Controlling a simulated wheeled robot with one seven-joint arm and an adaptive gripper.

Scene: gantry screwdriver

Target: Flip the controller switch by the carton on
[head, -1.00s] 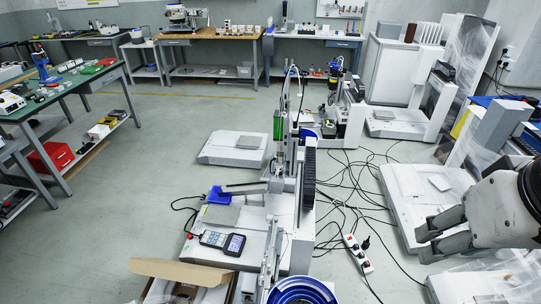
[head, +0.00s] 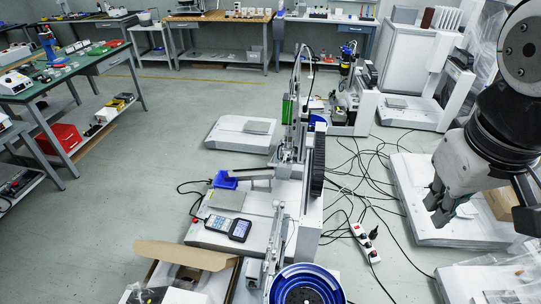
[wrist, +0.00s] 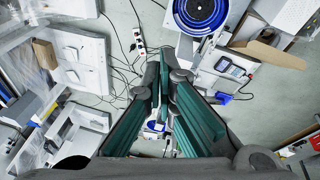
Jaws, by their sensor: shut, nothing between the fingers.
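A framed unit also shows in the wrist view (wrist: 230,68). A small red knob (head: 195,220) sits at the base's left edge. An open brown carton (head: 183,254) stands in front of the base; its flap shows in the wrist view (wrist: 262,57). I cannot make out a separate controller switch or its position. My gripper (head: 437,210) is shut and empty, well right of the controllers and carton.
A white power strip (head: 365,241) and black cables lie on the floor between the gantry and my gripper. A blue round feeder (head: 305,286) is at the front. Another brown box (head: 499,205) sits on the right white base. Floor left of the gantry is clear.

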